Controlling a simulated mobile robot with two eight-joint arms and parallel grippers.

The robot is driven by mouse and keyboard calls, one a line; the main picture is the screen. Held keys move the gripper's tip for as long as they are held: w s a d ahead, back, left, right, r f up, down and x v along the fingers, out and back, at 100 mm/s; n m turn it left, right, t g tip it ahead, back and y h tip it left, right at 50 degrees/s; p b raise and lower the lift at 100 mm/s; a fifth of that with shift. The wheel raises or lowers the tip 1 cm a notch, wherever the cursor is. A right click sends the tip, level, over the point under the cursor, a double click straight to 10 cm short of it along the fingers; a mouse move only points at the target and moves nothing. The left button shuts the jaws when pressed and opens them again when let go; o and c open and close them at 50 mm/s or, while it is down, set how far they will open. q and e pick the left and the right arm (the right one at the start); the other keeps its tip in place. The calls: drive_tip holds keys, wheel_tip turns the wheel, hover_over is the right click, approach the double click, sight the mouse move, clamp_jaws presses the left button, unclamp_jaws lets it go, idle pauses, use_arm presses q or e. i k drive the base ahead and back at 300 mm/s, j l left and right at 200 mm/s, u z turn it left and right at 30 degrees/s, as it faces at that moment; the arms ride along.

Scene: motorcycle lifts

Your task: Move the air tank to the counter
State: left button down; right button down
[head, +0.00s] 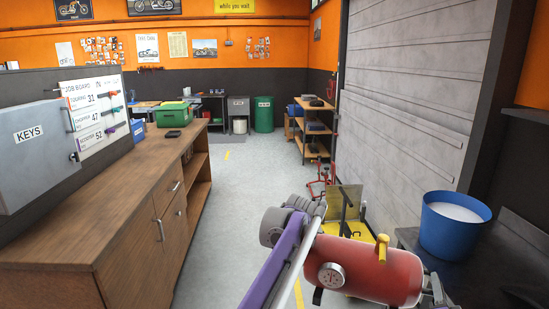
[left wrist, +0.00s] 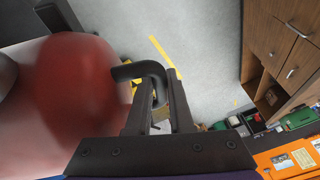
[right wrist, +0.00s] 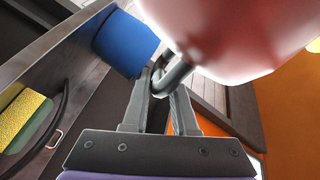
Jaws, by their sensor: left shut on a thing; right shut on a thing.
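The red air tank (head: 375,270) is held up in front of me, lying roughly level, with a round gauge and a yellow valve. My right gripper (head: 432,290) is at the tank's right end. In the right wrist view its jaws (right wrist: 163,90) are shut on a dark bent bar of the tank (right wrist: 220,30). In the left wrist view my left gripper (left wrist: 158,88) is shut on another dark bent bar beside the red tank body (left wrist: 80,85). The wooden counter (head: 110,220) stands to the left, apart from the tank.
A blue bucket (head: 452,235) stands on a dark bench at right. A yellow-and-red lift stands beyond the tank. The middle floor is open.

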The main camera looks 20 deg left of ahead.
sight(136, 173)
drive_tip(key=u, duration=2.3)
drive_tip(key=i+l, duration=1)
drive_tip(key=i, duration=0.15)
drive_tip(key=i+l, duration=1)
drive_tip(key=i, duration=0.15)
